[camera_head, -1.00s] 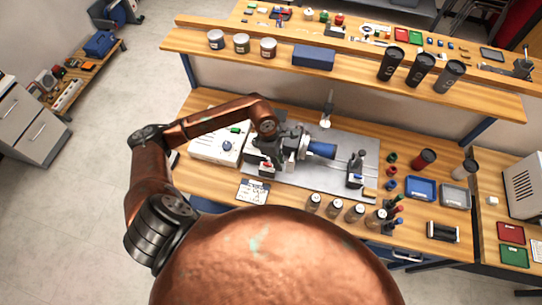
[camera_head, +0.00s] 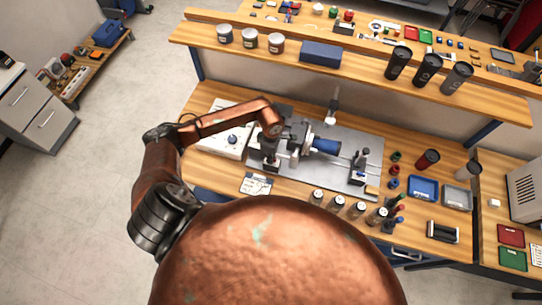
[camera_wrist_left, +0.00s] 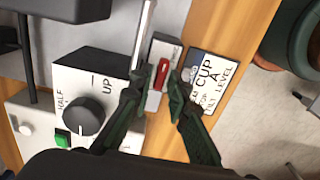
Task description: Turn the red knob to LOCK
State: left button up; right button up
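The red knob (camera_wrist_left: 162,75) is a small red handle on a light grey block (camera_wrist_left: 157,100) in the left wrist view. My left gripper (camera_wrist_left: 155,84) is open, with its dark green fingers on either side of the knob. The right-hand finger's tip is very close to the knob; I cannot tell if they touch. I cannot read any LOCK mark. In the head view my left gripper (camera_head: 270,157) is at the left end of the marking machine and hides the knob. My right gripper is not in view.
A white box with a black dial (camera_wrist_left: 84,118) and a green button (camera_wrist_left: 63,139) stands beside the fingers. The blue cylinder (camera_head: 326,146) is on the machine, and bottles (camera_head: 337,203) stand in front.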

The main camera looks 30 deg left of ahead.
pick_arm(q)
jog(key=shift+c, duration=0.5)
grip_shut()
jog(key=shift+n, duration=0.4)
jog(key=n+b, duration=0.1)
jog(key=n, duration=0.1)
jog(key=shift+f+n+b, duration=0.1)
jog(key=shift+n+b, duration=0.2)
jog(key=shift+b, duration=0.1)
jog(key=n+b, duration=0.1)
jog(key=n, duration=0.3)
jog(key=shift+s+n, duration=0.1)
jog(key=shift+n, duration=0.2)
jog(key=n+b, duration=0.1)
jog(key=n, duration=0.4)
jog(key=shift+d+b, duration=0.1)
jog(key=shift+b, duration=0.25)
jog(key=shift+d+n, duration=0.1)
jog(key=shift+n, duration=2.4)
